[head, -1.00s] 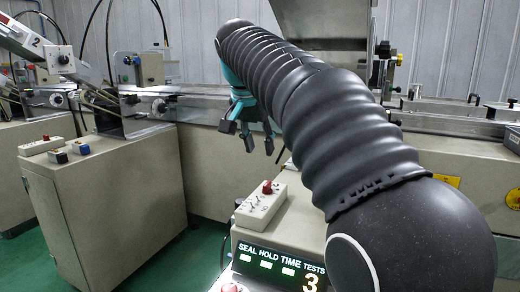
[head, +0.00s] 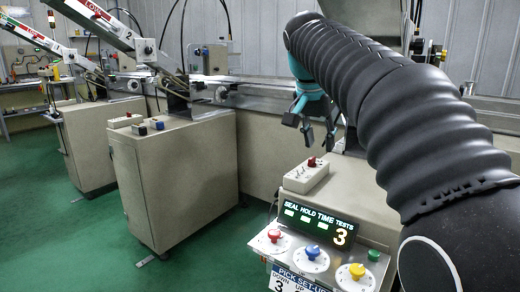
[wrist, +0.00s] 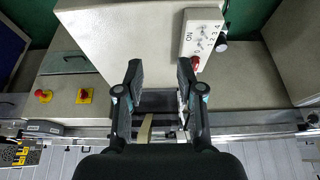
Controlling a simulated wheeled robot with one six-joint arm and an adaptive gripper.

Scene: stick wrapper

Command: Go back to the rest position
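My gripper (head: 310,125) hangs at the end of my black-sleeved arm, above and beyond the small beige switch box in the head view. In the wrist view its two dark fingers (wrist: 160,75) stand apart with a clear gap and nothing held between them. A beige machine top and metal rail lie beyond the fingers. My arm stretches out over the machine line, not folded.
A control panel with red, blue and yellow knobs (head: 312,254) and a lit display (head: 316,224) reading 3 stands below my arm. The switch box (head: 306,176) sits behind it. Beige cabinets (head: 180,180) stand left. Green floor (head: 60,240) is open at front left.

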